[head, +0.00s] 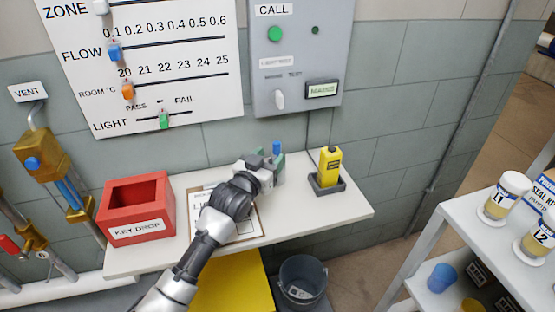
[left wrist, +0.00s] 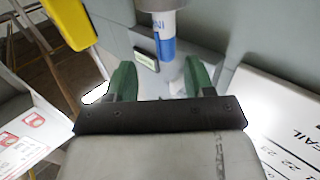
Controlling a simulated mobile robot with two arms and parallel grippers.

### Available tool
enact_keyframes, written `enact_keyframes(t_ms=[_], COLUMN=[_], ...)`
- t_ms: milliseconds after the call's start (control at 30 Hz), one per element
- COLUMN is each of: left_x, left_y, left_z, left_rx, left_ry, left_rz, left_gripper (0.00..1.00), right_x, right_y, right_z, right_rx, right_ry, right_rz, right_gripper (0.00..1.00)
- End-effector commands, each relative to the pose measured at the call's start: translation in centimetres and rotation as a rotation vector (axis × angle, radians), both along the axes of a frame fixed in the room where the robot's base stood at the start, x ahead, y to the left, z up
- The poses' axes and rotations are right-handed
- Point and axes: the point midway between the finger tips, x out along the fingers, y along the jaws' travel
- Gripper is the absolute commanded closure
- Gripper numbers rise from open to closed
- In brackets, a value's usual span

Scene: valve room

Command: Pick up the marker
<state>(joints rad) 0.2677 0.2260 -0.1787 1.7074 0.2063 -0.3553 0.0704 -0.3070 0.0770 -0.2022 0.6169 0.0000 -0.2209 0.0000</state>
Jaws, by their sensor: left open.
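The marker (head: 276,148) shows as a blue upright end above the far side of my left gripper in the head view; its lower part is hidden by the gripper. In the left wrist view the marker (left wrist: 164,42) has a blue end and a pale body with dark lettering, entering a grey rounded piece at the top edge. My left gripper (left wrist: 157,76) is open, its two green-padded fingers apart. The marker lies between their lines, just beyond the tips, with no visible contact. In the head view the left gripper (head: 266,163) is over the shelf's back edge. My right gripper is not in view.
A clipboard (head: 246,228) lies under my left arm on the white shelf (head: 290,225). A red key drop box (head: 137,203) stands left; a yellow device (head: 329,167) in a dark holder stands right. A grey call panel (head: 296,60) is on the wall behind.

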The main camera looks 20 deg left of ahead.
Motion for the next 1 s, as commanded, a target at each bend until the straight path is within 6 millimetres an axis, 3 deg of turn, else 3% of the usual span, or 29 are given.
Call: enact_keyframes(t_ms=[433,767,1000], left_x=[5.1,5.6,5.6], left_y=[-0.2,-0.3,-0.3], left_z=[0.5,0.4,0.4], left_rx=[0.000,0.000,0.001], left_ry=[0.000,0.001,0.001], left_rz=[0.000,0.000,0.000], left_gripper=[0.47,0.47,0.84], right_x=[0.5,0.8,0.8], right_y=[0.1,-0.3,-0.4], right_z=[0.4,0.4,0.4], right_rx=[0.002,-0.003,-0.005], right_ry=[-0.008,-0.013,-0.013], right_rz=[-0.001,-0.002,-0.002], right_gripper=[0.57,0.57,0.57])
